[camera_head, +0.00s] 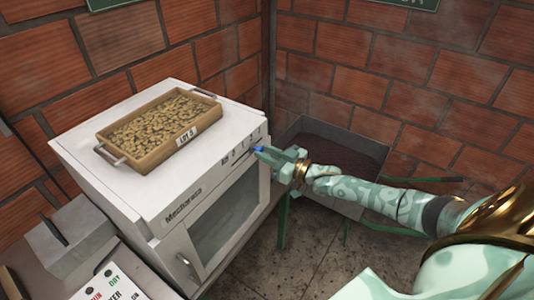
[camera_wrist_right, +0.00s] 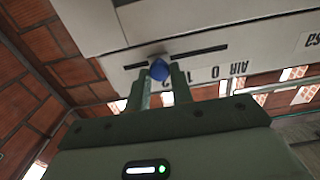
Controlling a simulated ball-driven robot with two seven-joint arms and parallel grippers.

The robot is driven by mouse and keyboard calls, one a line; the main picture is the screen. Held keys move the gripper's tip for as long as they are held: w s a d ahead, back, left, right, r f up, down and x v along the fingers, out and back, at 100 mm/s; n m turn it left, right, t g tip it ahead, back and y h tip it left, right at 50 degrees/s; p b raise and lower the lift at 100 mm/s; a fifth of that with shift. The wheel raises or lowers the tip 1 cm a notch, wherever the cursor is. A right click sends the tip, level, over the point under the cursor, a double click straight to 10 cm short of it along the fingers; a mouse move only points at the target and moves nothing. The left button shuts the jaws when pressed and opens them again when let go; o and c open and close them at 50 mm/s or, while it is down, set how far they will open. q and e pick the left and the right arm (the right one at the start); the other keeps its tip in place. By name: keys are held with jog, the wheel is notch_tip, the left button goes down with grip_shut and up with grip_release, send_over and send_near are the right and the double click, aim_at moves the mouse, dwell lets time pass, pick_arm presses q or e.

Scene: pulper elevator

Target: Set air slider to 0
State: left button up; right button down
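The air slider's blue knob (camera_wrist_right: 160,71) sits in a dark slot in the white machine's front panel. In the right wrist view, the upside-down lettering AIR with 0, 1 and 2 runs along the slot. The 0 lies to the right; the knob is left of it, nearer the 2 end. My right gripper (camera_wrist_right: 161,78) has one finger on each side of the knob, apparently touching it. In the head view, the right gripper (camera_head: 264,153) is at the panel's upper right, with a bit of blue knob (camera_head: 258,149) showing. My left gripper is out of view.
The white machine (camera_head: 160,200) carries a wooden tray (camera_head: 150,157) of beans on top. Its door handle (camera_head: 187,266) is at lower left. A dark-filled metal bin (camera_head: 345,129) on green legs stands behind my right arm. A grey block (camera_head: 70,236) is at left.

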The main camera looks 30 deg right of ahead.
jog(key=s+a+p, duration=0.1)
jog(key=a, duration=0.1)
jog(key=s+a+p, duration=0.1)
jog(key=a+p, duration=0.1)
jog(key=a, duration=0.1)
jog(key=s+a+p, duration=0.1)
jog(key=a, duration=0.1)
jog(key=shift+a+r+p, duration=0.15)
jog(key=shift+a+p, duration=0.05)
jog(key=shift+p, duration=0.15)
jog(key=shift+s+a, duration=0.1)
jog(key=shift+a, duration=0.05)
jog(key=shift+f, duration=0.2)
jog(key=c, duration=1.3)
grip_release()
jog(key=shift+c, duration=0.2)
jog(key=shift+o, duration=0.5)
jog(key=shift+a, duration=0.1)
jog(key=shift+s, duration=0.1)
